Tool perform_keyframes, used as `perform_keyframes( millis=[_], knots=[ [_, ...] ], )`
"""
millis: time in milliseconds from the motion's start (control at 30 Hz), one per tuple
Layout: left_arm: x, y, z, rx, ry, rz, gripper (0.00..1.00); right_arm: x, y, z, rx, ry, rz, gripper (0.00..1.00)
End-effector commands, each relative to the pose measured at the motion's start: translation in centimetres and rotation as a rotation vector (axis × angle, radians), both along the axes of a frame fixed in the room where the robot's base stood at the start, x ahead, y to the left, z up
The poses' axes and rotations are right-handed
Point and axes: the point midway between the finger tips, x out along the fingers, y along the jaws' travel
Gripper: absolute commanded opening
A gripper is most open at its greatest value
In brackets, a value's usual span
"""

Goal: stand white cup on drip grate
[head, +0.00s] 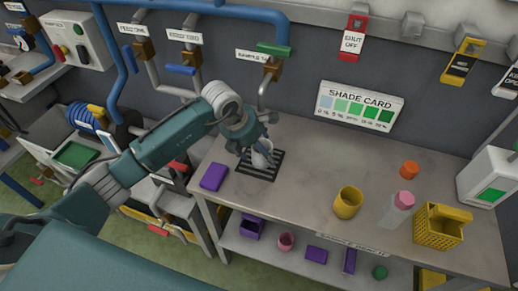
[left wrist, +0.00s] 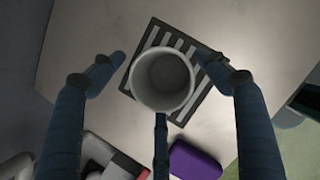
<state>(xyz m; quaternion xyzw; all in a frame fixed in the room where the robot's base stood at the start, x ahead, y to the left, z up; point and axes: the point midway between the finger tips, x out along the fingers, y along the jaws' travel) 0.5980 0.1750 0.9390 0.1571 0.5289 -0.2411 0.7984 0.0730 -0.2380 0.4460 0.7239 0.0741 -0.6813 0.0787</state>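The white cup (head: 262,159) stands upright over the dark slatted drip grate (head: 270,177) on the workbench, below the sample tap. In the left wrist view I look down into the empty cup (left wrist: 162,80), with the grate (left wrist: 205,105) around and under it. My left gripper (head: 259,146) is just above and around the cup. Its fingers (left wrist: 160,64) are spread on both sides, with a visible gap at the left, and a third finger lies near the cup's lower rim. Whether that finger touches the rim is unclear. My right gripper is in neither view.
A purple block (head: 214,177) lies left of the grate. A yellow cup (head: 347,203), a pink-topped bottle (head: 397,209), an orange piece (head: 410,168) and a yellow basket (head: 438,227) stand to the right. Pipes and the sample tap (head: 264,88) are behind. The bench between grate and yellow cup is clear.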

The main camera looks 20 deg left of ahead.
Motion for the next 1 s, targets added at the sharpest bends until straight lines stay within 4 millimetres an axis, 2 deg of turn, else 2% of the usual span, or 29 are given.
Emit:
perform_keyframes(
  millis=[233,367,400,800,1000],
  knots=[
    [0.0,0.0,0.1,0.001,-0.001,0.0,0.76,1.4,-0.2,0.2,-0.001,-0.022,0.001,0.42],
    [0.0,0.1,0.8,0.0,-0.001,0.0,0.76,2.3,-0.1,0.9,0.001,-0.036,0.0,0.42],
    [-0.1,0.2,1.1,0.0,-0.004,0.0,0.76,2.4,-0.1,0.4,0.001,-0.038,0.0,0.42],
    [-2.8,2.1,8.6,0.002,-0.006,0.0,0.76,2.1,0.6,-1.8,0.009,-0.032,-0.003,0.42],
    [-3.6,2.6,10.9,0.0,-0.001,0.0,0.76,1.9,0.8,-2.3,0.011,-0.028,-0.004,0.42]
  ],
)
